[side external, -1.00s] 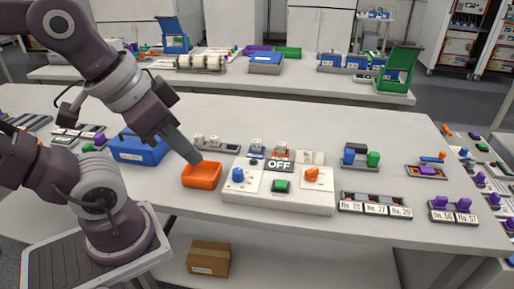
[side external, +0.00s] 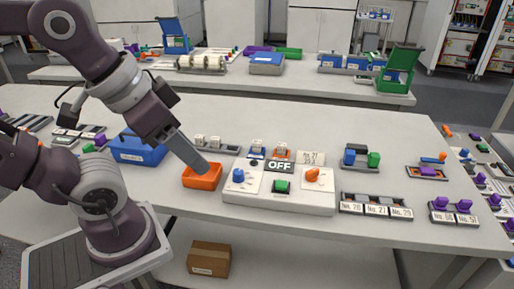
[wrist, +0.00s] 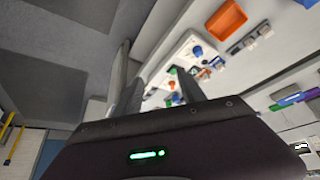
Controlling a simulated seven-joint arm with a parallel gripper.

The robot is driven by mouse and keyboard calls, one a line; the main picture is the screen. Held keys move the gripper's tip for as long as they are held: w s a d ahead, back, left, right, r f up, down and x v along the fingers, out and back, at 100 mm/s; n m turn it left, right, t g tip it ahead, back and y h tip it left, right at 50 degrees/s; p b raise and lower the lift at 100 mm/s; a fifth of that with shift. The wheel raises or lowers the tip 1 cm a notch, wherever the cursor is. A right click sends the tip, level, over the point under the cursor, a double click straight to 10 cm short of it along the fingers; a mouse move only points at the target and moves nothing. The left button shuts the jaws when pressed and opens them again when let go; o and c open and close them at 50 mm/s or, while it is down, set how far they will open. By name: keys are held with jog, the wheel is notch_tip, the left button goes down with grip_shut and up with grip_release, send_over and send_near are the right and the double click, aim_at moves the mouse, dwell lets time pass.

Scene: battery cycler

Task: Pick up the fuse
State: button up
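I cannot tell for sure which small part is the fuse. Candidates are two pale blocks (side external: 207,141) in a dark rack behind the orange bin, and two more pale blocks (side external: 257,145) at the back of the white control box (side external: 300,204). The box shows an OFF sign (side external: 279,166), a blue knob (side external: 238,175), a green button (side external: 281,186) and an orange knob (side external: 312,175). My gripper (side external: 203,168) hangs over the orange bin (side external: 200,184), left of the box. In the wrist view my gripper (wrist: 160,80) has its fingers apart with nothing seen held.
A blue bin (side external: 140,152) stands left of my gripper. Numbered racks (side external: 375,208) line the front right edge. A blue and green part (side external: 361,158) and a purple and orange one (side external: 427,171) stand at the right.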

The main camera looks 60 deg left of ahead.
jog(key=n+g, duration=0.6)
jog(key=n, duration=0.3)
send_over(257, 142)
jog(key=f, duration=1.6)
jog(key=shift+s+f, duration=0.2)
jog(key=shift+s, duration=0.2)
jog(key=f, duration=0.6)
jog(key=shift+w+f, duration=0.25)
jog(key=shift+w, duration=0.1)
jog(key=shift+f, duration=0.25)
grip_shut()
